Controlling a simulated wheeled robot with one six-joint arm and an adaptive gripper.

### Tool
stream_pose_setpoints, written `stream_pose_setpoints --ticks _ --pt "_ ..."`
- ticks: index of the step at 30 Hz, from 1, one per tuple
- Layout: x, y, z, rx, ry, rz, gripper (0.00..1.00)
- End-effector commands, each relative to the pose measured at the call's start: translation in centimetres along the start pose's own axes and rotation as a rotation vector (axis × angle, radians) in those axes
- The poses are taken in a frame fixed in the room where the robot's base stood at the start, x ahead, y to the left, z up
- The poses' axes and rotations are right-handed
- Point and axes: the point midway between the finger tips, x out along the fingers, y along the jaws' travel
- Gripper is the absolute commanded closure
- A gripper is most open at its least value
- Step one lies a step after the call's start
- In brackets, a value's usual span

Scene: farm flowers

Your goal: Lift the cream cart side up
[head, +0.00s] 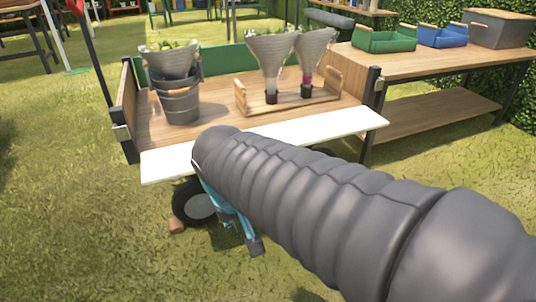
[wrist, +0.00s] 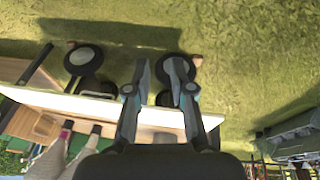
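The cream cart side (head: 165,165) is folded down and lies about flat along the near edge of the wooden cart (head: 215,125). In the wrist view, the cream side (wrist: 60,100) runs across the picture behind my fingers. My gripper (wrist: 159,65) has its two fingers apart, with nothing seen held between them. In the head view, my gripper (head: 245,232) points down in front of the side's outer edge, near the wheel. My dark arm hides the middle of the side. I cannot tell whether a finger touches the side.
A grey bucket (head: 180,104) with wrapped flowers and a wooden tray (head: 290,105) with two bouquets stand on the cart bed. A wheel (head: 193,203) and a small wooden block (head: 176,226) are below. A table (head: 440,62) with crates stands right. Grass is clear at left.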

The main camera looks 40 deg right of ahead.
Motion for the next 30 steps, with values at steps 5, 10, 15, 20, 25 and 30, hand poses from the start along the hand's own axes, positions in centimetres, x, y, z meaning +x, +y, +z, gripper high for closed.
stream_pose_setpoints --ticks 5,10,15,20,25,30 --pt "2.1 2.9 -2.2 0.067 -0.159 0.2 0.77" --pt "4.0 5.7 -4.5 0.124 -0.256 0.409 0.77" --pt "6.0 8.3 -7.2 0.165 -0.303 0.632 0.77" --pt "8.1 10.3 -10.1 0.186 -0.299 0.844 0.77" --pt "10.8 11.8 -13.3 0.187 -0.24 1.056 0.77" --pt "14.1 12.6 -16.5 0.165 -0.126 1.243 0.77"
